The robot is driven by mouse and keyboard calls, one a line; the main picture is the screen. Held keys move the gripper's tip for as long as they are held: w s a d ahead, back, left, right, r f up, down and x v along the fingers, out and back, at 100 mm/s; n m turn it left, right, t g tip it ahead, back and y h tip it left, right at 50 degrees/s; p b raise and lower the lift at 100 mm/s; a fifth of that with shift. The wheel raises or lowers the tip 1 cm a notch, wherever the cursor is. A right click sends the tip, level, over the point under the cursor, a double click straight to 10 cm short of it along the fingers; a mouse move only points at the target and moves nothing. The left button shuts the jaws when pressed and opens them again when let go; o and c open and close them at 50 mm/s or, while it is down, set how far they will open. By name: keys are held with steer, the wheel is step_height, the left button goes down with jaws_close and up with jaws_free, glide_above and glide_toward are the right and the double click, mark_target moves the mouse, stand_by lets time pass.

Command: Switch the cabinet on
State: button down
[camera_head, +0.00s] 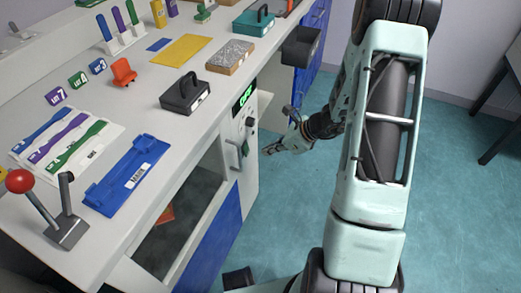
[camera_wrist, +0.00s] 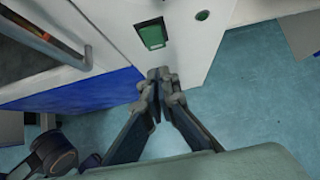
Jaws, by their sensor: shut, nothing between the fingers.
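The cabinet's white front panel (camera_head: 250,172) carries a lit green display (camera_head: 244,96) and a dark knob (camera_head: 251,122) in the head view. My gripper (camera_head: 269,150) is just right of the panel in the head view. In the wrist view my gripper (camera_wrist: 160,75) is shut and empty, its tips below the green rectangle. I cannot tell whether they touch the panel.
A grey bar handle (camera_head: 234,155) stands out from the cabinet front. An open dark compartment (camera_head: 180,215) and a blue panel (camera_head: 208,240) are to its left. The worktop holds a black box (camera_head: 185,94) and a blue tray (camera_head: 128,175). Floor on the right is clear.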

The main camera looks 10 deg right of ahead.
mark_target(248, 153)
steer(key=p+v, duration=0.1)
steer(key=v, duration=0.7)
steer(key=shift+w+a+r+p, duration=0.25)
steer(key=shift+r+p, duration=0.05)
steer(key=shift+p, duration=0.1)
steer(key=shift+f, duration=0.15)
steer(key=s+d+f+m+t+y+b, duration=0.1)
steer(key=d+f+m+t+y, duration=0.1)
steer(key=m, duration=0.7)
steer(key=s+d+f+m+t+y+b, duration=0.1)
steer(key=f+m+t+y+b, duration=0.1)
steer(key=f+m+y, duration=0.2)
steer(key=shift+s+d+f+m+t, duration=0.4)
steer(key=shift+f+m, duration=1.35)
steer(key=shift+m, duration=0.75)
steer(key=b+x, duration=0.1)
steer(key=x, duration=0.3)
steer(key=b+x, duration=0.1)
steer(key=x, duration=0.4)
steer(key=b+x, duration=0.1)
steer(key=x, duration=0.4)
steer(key=shift+s+a+r, duration=0.1)
steer(key=shift+a+r, duration=0.05)
steer(key=shift+r, duration=0.15)
